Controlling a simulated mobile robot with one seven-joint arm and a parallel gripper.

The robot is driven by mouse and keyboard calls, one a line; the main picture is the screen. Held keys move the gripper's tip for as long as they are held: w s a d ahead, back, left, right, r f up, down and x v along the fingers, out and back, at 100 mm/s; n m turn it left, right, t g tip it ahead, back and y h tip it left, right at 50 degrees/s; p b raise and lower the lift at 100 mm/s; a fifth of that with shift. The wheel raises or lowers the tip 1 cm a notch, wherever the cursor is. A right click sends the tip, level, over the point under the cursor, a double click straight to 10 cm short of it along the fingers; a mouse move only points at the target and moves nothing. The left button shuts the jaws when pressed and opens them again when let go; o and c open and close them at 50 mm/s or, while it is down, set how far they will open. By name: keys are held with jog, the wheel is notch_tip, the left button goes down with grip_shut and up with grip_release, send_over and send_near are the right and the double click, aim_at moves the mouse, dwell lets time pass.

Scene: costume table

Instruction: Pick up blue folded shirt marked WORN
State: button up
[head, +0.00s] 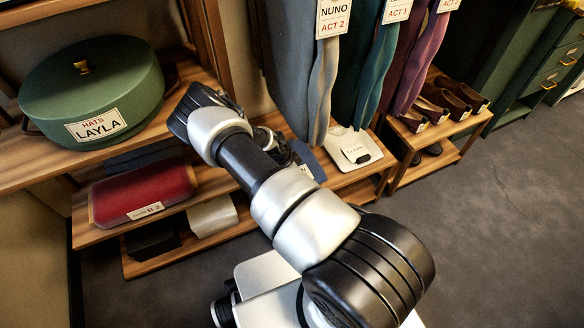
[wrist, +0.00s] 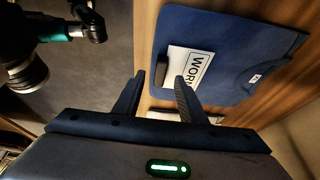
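The blue folded shirt (wrist: 220,50) lies flat on a wooden shelf in the wrist view. It bears a white card (wrist: 190,68) reading WORN, partly covered by one finger, and a small dark block (wrist: 161,70) at its near edge. In the head view a piece of the shirt (head: 312,164) shows beside my arm; the rest is hidden. My gripper (wrist: 157,88) is open, with nothing seen between its fingers.
A white folded item (head: 350,145) marked CLEAN lies on the same shelf, right of the blue shirt. Garments (head: 330,70) hang above. A red cushion-like item (head: 142,193) and a green hat box (head: 90,85) are at left. Shoes (head: 435,100) stand right. The floor (head: 480,240) is clear.

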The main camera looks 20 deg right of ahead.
jog(key=x, duration=0.3)
jog(key=shift+r, duration=0.1)
jog(key=shift+c, duration=0.3)
grip_shut()
